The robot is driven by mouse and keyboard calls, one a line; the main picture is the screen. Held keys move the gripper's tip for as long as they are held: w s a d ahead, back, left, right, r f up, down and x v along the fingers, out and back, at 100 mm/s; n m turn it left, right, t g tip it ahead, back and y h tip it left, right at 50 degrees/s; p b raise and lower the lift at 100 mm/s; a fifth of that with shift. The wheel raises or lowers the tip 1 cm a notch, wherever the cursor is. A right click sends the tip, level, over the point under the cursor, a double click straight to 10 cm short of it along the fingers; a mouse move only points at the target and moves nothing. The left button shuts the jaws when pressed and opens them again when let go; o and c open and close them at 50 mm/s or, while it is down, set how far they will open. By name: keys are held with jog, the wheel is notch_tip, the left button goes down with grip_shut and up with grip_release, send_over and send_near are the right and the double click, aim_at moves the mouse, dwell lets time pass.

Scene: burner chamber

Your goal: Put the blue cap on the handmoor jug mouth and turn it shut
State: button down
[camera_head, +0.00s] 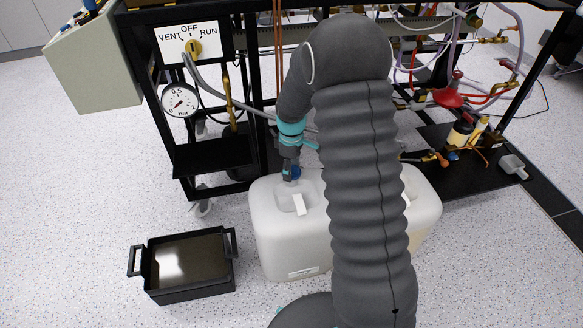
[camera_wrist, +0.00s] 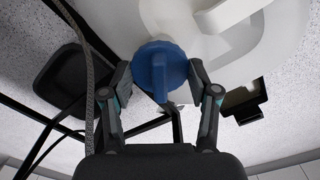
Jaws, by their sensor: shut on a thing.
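The blue cap (camera_wrist: 160,72) is between the two fingertips of my gripper (camera_wrist: 160,76) in the wrist view, and both fingers press on its sides. In the head view my gripper (camera_head: 290,170) points down at the white jug (camera_head: 290,245), near its left top end, and a little of the blue cap (camera_head: 295,173) shows there. In the wrist view the cap covers the mouth area of the white jug (camera_wrist: 215,60). I cannot tell whether the cap is seated on the mouth or just above it. My arm hides the middle of the jug in the head view.
A black tray (camera_head: 190,290) with dark liquid stands on the floor to the left. The black frame (camera_head: 185,185) with a gauge (camera_head: 180,100) and a yellow selector knob (camera_head: 194,47) rises behind the jug. Hoses and fittings fill the right side. The floor in front is clear.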

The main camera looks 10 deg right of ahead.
jog(key=m, duration=0.5)
jog(key=shift+m, duration=0.3)
jog(key=shift+m, duration=0.3)
grip_release()
jog(key=shift+r, duration=0.1)
jog(key=shift+r+p, duration=1.9)
jog(key=shift+r, duration=1.05)
